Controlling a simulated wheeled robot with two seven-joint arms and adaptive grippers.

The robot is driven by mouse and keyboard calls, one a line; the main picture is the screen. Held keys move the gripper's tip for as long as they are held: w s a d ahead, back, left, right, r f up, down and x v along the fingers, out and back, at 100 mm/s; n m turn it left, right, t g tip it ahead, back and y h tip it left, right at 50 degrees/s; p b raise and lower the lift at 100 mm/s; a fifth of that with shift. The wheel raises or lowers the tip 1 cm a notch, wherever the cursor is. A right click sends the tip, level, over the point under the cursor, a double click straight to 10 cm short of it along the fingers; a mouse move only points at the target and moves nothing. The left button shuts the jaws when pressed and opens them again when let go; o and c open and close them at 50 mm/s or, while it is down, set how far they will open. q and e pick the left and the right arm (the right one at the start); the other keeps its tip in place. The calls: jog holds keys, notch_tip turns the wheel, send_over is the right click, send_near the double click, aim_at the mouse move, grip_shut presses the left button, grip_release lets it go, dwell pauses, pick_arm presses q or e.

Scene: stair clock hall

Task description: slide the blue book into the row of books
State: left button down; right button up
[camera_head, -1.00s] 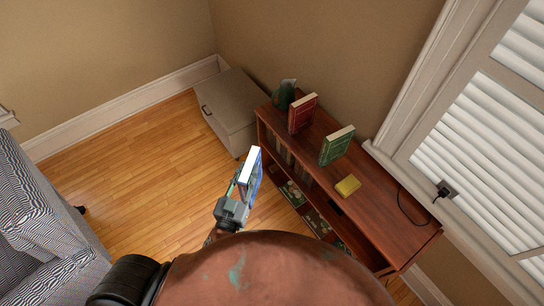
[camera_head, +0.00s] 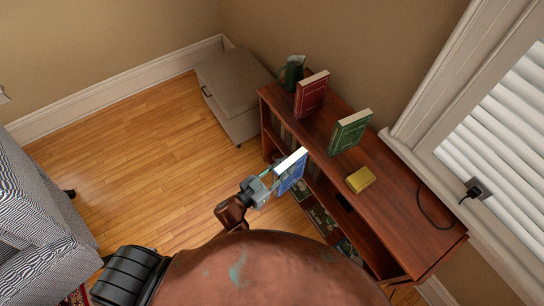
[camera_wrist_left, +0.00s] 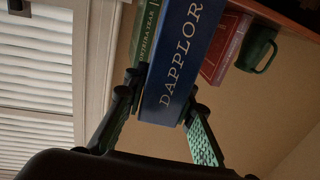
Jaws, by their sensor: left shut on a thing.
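My left gripper (camera_head: 270,183) is shut on the blue book (camera_head: 291,172), holding it in the air beside the front edge of the wooden cabinet. In the left wrist view the book's spine (camera_wrist_left: 182,65) reads "DAPPLOR" between the two fingers (camera_wrist_left: 160,98). The red book (camera_head: 311,95) and the green book (camera_head: 351,132) stand upright on the cabinet top with a gap between them. The blue book is in front of that gap and outside it. In the left wrist view the green book (camera_wrist_left: 143,40) is left of it and the red book (camera_wrist_left: 222,45) right. My right gripper is out of view.
A dark green mug (camera_head: 292,74) stands beyond the red book on the cabinet (camera_head: 405,210). A yellow block (camera_head: 360,180) lies on the near side of the green book. A black cable (camera_head: 425,205) trails over the right end. A grey box (camera_head: 230,85) stands at the cabinet's far end.

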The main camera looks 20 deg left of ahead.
pick_arm(q)
jog(key=w+a+f+m+g+h+b, duration=0.1)
jog(key=w+a+f+b, duration=0.1)
jog(key=w+f+b, duration=0.45)
jog(key=w+a+f+m+g+h+b, duration=0.1)
jog(key=w+a+f+b, duration=0.15)
jog(key=f, duration=0.65)
jog(key=w+a+f+b, duration=0.6)
jog(key=w, duration=0.1)
jog(key=shift+w+a+f+h+b, duration=0.3)
jog(key=shift+a+f, duration=0.1)
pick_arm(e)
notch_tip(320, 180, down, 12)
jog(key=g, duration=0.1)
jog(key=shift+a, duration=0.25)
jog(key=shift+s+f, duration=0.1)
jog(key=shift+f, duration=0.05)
pick_arm(q)
jog(key=x, duration=0.5)
jog(key=shift+w+d+b, duration=0.2)
jog(key=shift+w+b, duration=0.05)
jog(key=shift+b, duration=0.15)
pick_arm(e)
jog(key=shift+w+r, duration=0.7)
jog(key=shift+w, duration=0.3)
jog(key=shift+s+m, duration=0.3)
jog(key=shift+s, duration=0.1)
